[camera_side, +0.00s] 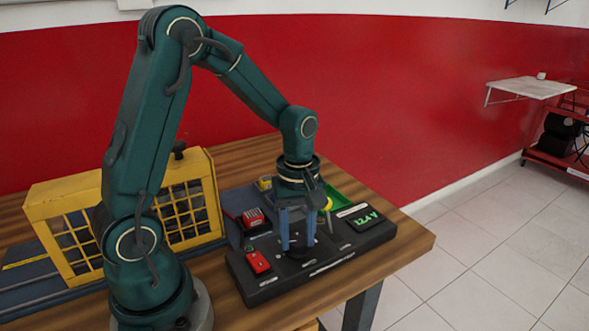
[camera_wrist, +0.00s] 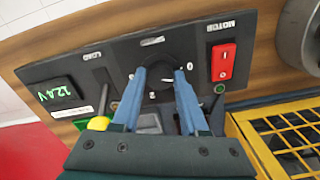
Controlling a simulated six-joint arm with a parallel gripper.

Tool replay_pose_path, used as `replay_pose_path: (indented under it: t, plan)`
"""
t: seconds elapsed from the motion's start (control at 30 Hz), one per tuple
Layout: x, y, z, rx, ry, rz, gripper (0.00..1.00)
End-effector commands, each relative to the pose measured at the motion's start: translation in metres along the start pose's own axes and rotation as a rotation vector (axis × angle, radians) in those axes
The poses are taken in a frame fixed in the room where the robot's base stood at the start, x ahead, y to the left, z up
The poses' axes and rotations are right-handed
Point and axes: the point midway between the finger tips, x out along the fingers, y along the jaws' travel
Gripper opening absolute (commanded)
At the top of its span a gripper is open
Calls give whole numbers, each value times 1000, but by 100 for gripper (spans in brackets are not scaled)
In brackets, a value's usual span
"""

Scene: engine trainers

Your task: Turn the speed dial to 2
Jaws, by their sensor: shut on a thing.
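The black speed dial (camera_wrist: 155,62) sits on the dark control panel (camera_wrist: 115,62) in the wrist view. My gripper (camera_wrist: 160,76) reaches down to it with two blue fingers, one on each side of the knob, and is shut on it. In the side view my gripper (camera_side: 298,248) points straight down onto the middle of the panel (camera_side: 345,252).
A red motor switch (camera_wrist: 223,62) is beside the dial. A green display (camera_wrist: 57,93) reads 12.4 V at the panel's other end. A load lever (camera_wrist: 103,98) with a yellow knob stands between. A yellow cage (camera_side: 185,200) stands left on the wooden table (camera_side: 405,258).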

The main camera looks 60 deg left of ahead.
Motion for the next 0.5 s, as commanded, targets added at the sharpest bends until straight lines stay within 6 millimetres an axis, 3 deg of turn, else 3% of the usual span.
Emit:
replay_pose_path:
  t: [0.5]
  plan:
    - [-1,0,0,489,0,0,0]
